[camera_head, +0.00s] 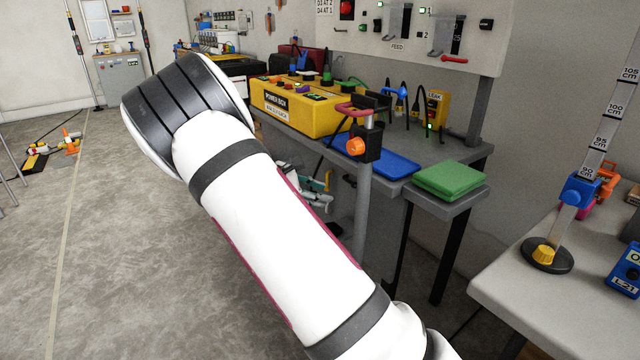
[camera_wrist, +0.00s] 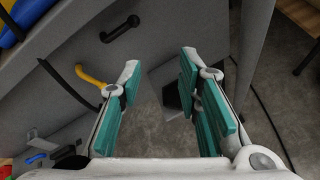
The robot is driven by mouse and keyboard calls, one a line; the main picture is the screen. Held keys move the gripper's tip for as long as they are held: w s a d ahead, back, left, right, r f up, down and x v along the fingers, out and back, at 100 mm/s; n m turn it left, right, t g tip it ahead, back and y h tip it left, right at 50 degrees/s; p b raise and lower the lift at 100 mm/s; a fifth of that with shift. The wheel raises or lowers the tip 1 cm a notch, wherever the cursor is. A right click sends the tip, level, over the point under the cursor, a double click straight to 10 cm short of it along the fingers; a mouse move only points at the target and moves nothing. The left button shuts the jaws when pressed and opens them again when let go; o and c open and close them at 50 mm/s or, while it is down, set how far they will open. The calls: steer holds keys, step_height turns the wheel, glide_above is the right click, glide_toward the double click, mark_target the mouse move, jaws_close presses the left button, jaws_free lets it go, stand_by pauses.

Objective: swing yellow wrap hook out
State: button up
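The yellow wrap hook (camera_wrist: 90,76) shows in the wrist view as a short bent bar on a grey panel, left of my left finger. Its right end runs up close to or behind that finger, so I cannot tell whether they touch. My gripper (camera_wrist: 160,66) is open, with teal pads on both fingers and nothing between them.
A black hook or handle (camera_wrist: 120,28) sits on the same panel, above the yellow one. A dark cable (camera_wrist: 62,82) runs near the yellow hook. In the head view a yellow power box (camera_head: 300,108) and a green cloth (camera_head: 448,180) lie on benches. The floor at left is mostly open.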

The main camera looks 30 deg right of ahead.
steer(key=w+a+f+n+t+h, duration=0.3)
steer(key=w+f+n+t+h, duration=0.3)
steer(key=w+n, duration=0.4)
steer(key=w+d+f+m+g+b, duration=0.1)
steer(key=w+d+b, duration=0.3)
steer(key=d, duration=0.9)
steer(key=shift+d+f, duration=0.2)
steer(key=shift+d, duration=0.05)
jaws_close()
